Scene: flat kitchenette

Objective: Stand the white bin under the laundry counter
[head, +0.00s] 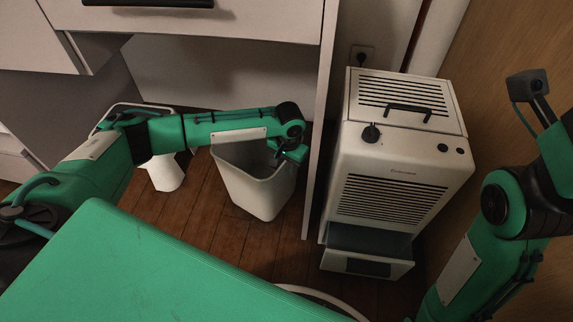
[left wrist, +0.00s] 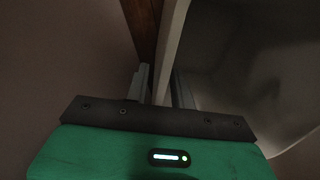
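The white bin (head: 262,192) is an open, tapered bin at the front of the space under the laundry counter (head: 215,22), just left of the counter's side panel (head: 320,120). It looks roughly upright; whether its base touches the floor is not clear. My left gripper (head: 290,152) is at the bin's right rim. In the left wrist view the fingers of my left gripper (left wrist: 160,88) are close together, one on each side of the bin wall (left wrist: 172,45), and look shut on it. My right arm shows at the right, but its gripper is not in view.
A white appliance (head: 395,170) with dark grilles stands right of the side panel, its lower front tray (head: 365,262) sticking out. A white object (head: 163,172) stands left of the bin, partly hidden by my left arm.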

